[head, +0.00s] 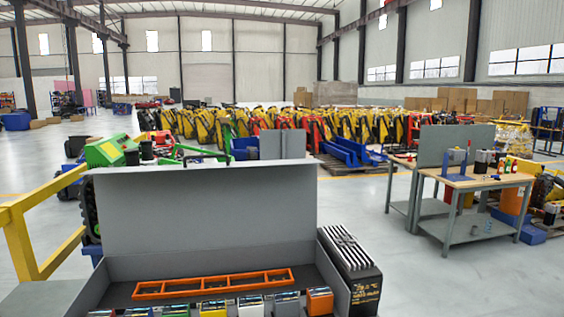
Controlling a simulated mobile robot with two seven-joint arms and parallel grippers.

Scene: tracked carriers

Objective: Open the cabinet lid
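A grey cabinet stands in front of me at the bottom of the head view, and its side wall (92,287) shows at the left. Its broad grey lid (205,208) stands raised at the back edge, nearly upright, so the inside shows. An orange divided tray (214,284) lies inside. Several small coloured blocks, among them a yellow one (213,309) and an orange one (320,301), stand in a row along the front, cut off by the frame. Neither of my grippers is in view, and nothing visible touches the lid.
A black finned box (350,270) stands against the cabinet's right side. A yellow railing (40,225) is at the left. A workbench with a wooden top (478,181) stands to the right. Green machinery (110,150) is behind the lid. Open floor (440,280) lies right of the black box.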

